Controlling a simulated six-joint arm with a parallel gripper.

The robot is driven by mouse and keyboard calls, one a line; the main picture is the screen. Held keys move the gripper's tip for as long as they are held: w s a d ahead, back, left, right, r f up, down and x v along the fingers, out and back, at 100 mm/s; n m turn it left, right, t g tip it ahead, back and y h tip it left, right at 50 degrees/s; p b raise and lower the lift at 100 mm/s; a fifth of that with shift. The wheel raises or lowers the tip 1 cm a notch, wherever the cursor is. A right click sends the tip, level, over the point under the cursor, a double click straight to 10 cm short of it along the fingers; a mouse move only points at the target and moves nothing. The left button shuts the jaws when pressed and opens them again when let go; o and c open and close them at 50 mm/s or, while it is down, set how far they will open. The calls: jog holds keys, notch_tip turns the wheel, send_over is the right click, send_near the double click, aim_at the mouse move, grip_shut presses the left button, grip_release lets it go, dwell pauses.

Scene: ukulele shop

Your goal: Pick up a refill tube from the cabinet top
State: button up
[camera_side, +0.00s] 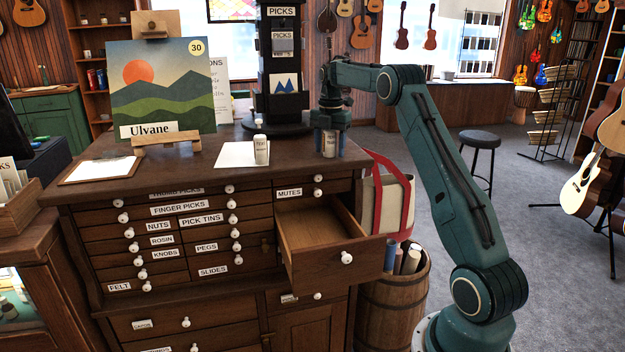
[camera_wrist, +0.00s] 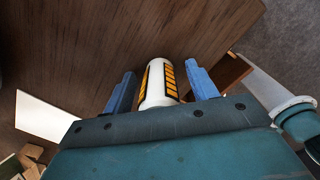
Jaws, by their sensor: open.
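A white refill tube (camera_wrist: 158,82) with a yellow and black label stands on the cabinet top (camera_side: 215,180). My gripper (camera_side: 328,148) points down at the cabinet's right end, and its open jaws are on either side of this tube. In the wrist view the two blue fingers (camera_wrist: 161,92) flank the tube, with a gap showing on each side. The same tube (camera_side: 329,148) shows between the fingers in the side view. A second white tube (camera_side: 261,150) stands upright to the left, on a white sheet (camera_side: 236,155).
A drawer (camera_side: 322,240) in the cabinet's right column is pulled open. A black picks stand (camera_side: 281,75) rises behind the tubes. A painting on an easel (camera_side: 160,88) and a clipboard (camera_side: 102,170) occupy the left side. A barrel (camera_side: 392,308) stands beside the cabinet.

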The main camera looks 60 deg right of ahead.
dwell(0.5)
jog(key=c, duration=1.1)
jog(key=shift+o, duration=0.2)
jog(key=shift+r, duration=0.1)
jog(key=shift+r, duration=4.85)
